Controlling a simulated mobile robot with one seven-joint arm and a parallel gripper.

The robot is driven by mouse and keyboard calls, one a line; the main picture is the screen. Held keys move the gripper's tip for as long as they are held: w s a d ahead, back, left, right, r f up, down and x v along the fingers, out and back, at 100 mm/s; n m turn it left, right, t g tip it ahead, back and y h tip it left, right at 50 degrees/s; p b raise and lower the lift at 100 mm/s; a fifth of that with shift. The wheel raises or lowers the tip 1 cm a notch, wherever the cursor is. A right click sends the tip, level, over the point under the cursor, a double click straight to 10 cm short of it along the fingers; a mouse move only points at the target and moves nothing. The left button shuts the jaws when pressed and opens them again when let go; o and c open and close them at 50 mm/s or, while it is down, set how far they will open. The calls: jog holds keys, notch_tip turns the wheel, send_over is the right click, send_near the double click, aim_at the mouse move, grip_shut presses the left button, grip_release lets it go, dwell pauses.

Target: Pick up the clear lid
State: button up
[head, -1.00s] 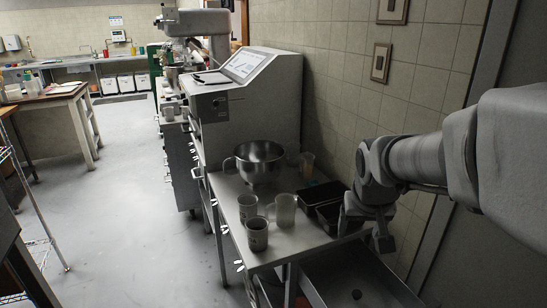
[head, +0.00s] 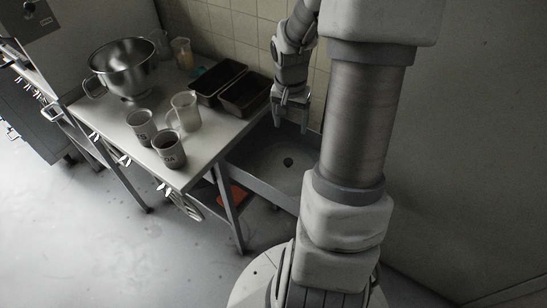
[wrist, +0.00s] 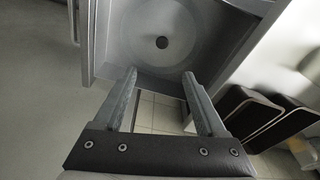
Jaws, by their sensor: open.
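My gripper (head: 289,128) is open and empty, hanging over the sink (head: 270,160) to the right of the steel table. In the wrist view, the two fingers of my gripper (wrist: 160,78) are spread apart with nothing between them.
The wall is close behind. Open floor (head: 90,235) lies in front.

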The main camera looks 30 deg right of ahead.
jog(key=f, duration=0.2)
jog(key=b, duration=0.3)
send_over(288, 161)
jog(key=s, duration=0.1)
notch_tip(288, 161, down, 11)
jog(key=shift+a, duration=0.15)
jog(key=shift+w+f+b, duration=0.25)
jog(key=shift+f, duration=1.1)
jog(key=shift+w+f+b, duration=0.2)
jog(key=shift+f, duration=1.1)
grip_shut()
